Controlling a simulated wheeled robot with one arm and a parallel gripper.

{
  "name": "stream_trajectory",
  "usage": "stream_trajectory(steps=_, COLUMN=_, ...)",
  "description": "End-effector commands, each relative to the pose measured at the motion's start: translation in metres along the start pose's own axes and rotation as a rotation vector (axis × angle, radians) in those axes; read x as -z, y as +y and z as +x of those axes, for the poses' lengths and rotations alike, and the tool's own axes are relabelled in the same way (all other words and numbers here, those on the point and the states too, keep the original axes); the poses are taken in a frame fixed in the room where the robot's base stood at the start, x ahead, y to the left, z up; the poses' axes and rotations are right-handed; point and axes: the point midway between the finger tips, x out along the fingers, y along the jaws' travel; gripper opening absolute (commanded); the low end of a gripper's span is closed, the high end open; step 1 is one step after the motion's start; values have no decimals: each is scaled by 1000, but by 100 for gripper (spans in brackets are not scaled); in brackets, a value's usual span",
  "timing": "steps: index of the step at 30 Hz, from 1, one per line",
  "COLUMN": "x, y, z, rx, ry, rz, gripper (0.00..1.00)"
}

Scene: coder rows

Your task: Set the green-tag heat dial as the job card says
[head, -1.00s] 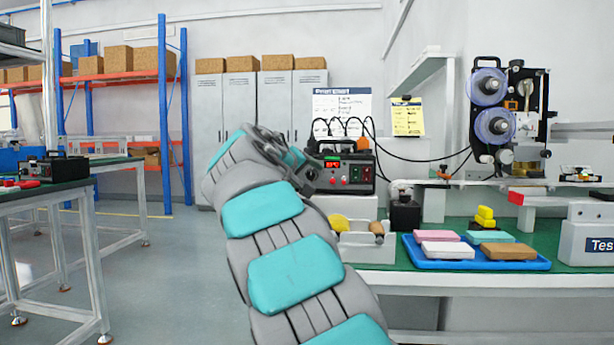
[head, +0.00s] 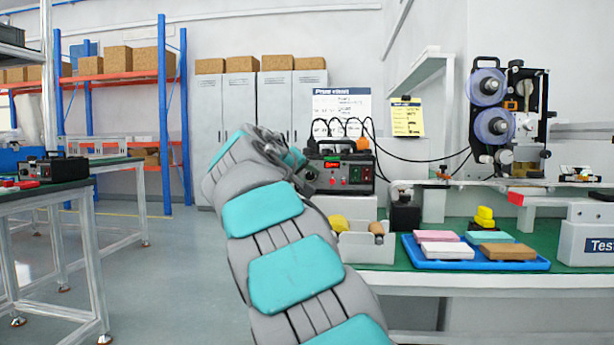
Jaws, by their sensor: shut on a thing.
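A dark heat control box (head: 362,186) with a red lit display (head: 333,164) and several small buttons or lights stands on a white block at the left end of the bench. My gripper (head: 308,172) is at the left part of the box's front, shut on what appears to be the heat dial. The dial and the fingertips are mostly hidden by my gripper and wrist. I cannot make out a green tag on the dial. A yellow job card (head: 407,118) hangs on the wall to the right of the box; its writing is too small to read.
A white chart (head: 342,103) is on the wall behind the box, with black cables looping above it. A white holder (head: 365,249), a blue tray (head: 476,265) with coloured blocks and a reel machine (head: 507,120) are to the right. Another black box (head: 56,169) stands on the left table.

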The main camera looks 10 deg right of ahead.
Motion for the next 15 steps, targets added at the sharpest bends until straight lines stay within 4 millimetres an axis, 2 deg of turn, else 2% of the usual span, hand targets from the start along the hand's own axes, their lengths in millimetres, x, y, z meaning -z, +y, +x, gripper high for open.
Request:
stream_trajectory(steps=8, x=-1, y=0, z=0, rx=40, ry=-2, rz=93, gripper=0)
stream_trajectory(steps=14, x=-1, y=0, z=0, rx=40, ry=-2, rz=93, gripper=0)
stream_trajectory(steps=15, x=-1, y=0, z=0, rx=40, ry=-2, rz=93, gripper=38)
